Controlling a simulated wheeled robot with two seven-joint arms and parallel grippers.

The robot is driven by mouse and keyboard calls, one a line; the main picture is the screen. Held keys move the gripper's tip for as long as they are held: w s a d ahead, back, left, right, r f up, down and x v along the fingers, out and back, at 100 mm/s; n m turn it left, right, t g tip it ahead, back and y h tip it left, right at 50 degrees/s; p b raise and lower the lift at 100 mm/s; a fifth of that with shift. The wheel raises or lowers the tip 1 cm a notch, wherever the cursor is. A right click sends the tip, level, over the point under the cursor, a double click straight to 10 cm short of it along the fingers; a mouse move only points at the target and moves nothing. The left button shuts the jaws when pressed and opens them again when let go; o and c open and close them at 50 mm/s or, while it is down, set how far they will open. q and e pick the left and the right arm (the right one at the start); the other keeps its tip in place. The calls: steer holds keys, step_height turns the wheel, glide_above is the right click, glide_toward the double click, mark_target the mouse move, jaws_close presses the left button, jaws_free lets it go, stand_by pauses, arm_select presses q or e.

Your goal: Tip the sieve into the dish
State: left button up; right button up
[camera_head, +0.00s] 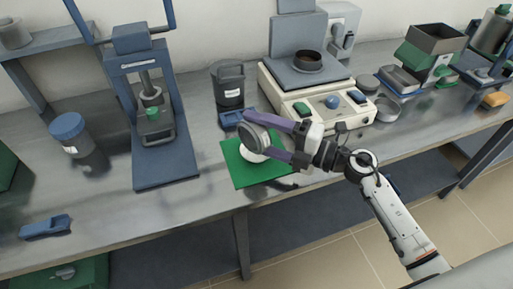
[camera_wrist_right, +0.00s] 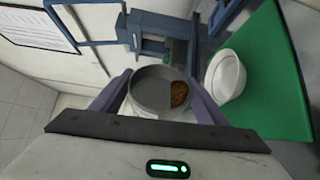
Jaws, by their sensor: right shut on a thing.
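My right gripper (camera_head: 258,133) is shut on the sieve (camera_head: 254,138), a round grey pan with its sides between the two purple fingers. The sieve is tilted, and brown grains (camera_wrist_right: 179,94) lie gathered at one side of it in the wrist view, where the grey sieve (camera_wrist_right: 150,86) also shows. The white dish (camera_head: 250,154) stands on a green mat (camera_head: 252,177), just below the sieve and partly hidden by it. In the wrist view the dish (camera_wrist_right: 228,72) lies to the right of the sieve and its visible inside looks empty. My left gripper is out of view.
A dark lidded container (camera_head: 228,86) and a small blue item (camera_head: 230,118) stand behind the mat. A cream instrument with knobs (camera_head: 320,100) is behind right. A blue press (camera_head: 150,110) stands left. The bench (camera_head: 205,205) is clear beside the mat.

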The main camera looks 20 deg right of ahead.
steer(key=shift+w+d+m, duration=0.15)
steer(key=shift+d+m, duration=0.15)
steer(key=shift+m, duration=0.4)
steer(key=shift+w+d+m+t+y, duration=0.1)
steer(key=shift+d+m+t+y, duration=0.2)
steer(key=shift+m+t, duration=0.35)
steer(key=shift+m, duration=0.25)
steer(key=shift+w+d+m, duration=0.15)
steer(key=shift+d+m, duration=0.05)
steer(key=shift+m, duration=0.5)
